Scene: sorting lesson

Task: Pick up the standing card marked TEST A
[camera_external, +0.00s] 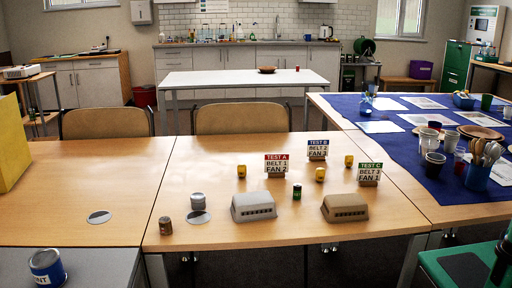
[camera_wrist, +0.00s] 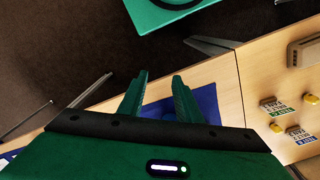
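The TEST A card (camera_external: 276,165) stands upright on the wooden table, with a red top band and "BELT 1 FAN 2" below. The TEST B card (camera_external: 318,150), blue-topped, stands behind it to the right. The TEST C card (camera_external: 369,173), green-topped, stands farther right. In the wrist view, two cards show at the right, seemingly TEST C (camera_wrist: 274,107) and TEST B (camera_wrist: 299,134); TEST A is not seen there. My gripper (camera_wrist: 161,78) is open, its two green fingers apart and empty, away from the cards. I cannot make it out clearly in the external view.
Two ridged blocks, one grey (camera_external: 254,207) and one beige (camera_external: 345,208), stand in front of the cards. Small yellow pieces (camera_external: 242,171) and a green cylinder (camera_external: 297,192) lie around them. A blue cloth (camera_external: 400,150) with cups and papers covers the right table.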

